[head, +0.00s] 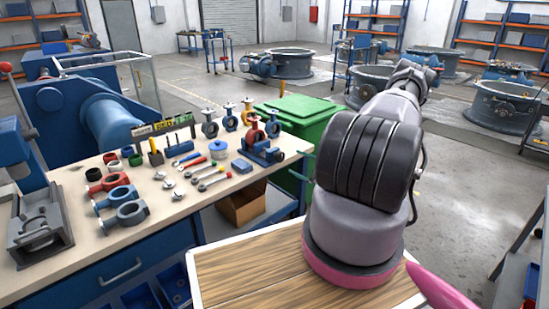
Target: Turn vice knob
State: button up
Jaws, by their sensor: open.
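A small blue vice (261,152) stands near the right end of the workbench (150,205), with a red valve part (255,133) upright at it. Its knob is too small to make out clearly. A grey vice-like fixture (40,232) sits at the bench's left end, below a blue machine head. My arm rises at the right of the bench and reaches away toward the back right. My gripper's fingers do not show, and nothing of mine is seen touching either vice.
Valve bodies (124,211), hand tools (210,180) and small rings crowd the bench top. A green bin (300,118) stands behind its right end. A large blue machine (108,120) is behind it at left. Open floor (470,175) lies at right, with large round valves (500,103) beyond.

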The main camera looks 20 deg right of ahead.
aim_at(281, 158)
jog(key=shift+m+t+h, duration=0.3)
jog(key=shift+m+h, duration=0.2)
jog(key=shift+h, duration=0.1)
jog(key=x, duration=0.3)
jog(key=f+x, duration=0.1)
jog(key=x, duration=0.3)
jog(key=f+x, duration=0.1)
jog(key=x, duration=0.2)
jog(key=shift+w+d, duration=0.1)
jog(key=shift+w, duration=0.25)
jog(key=c, duration=1.4)
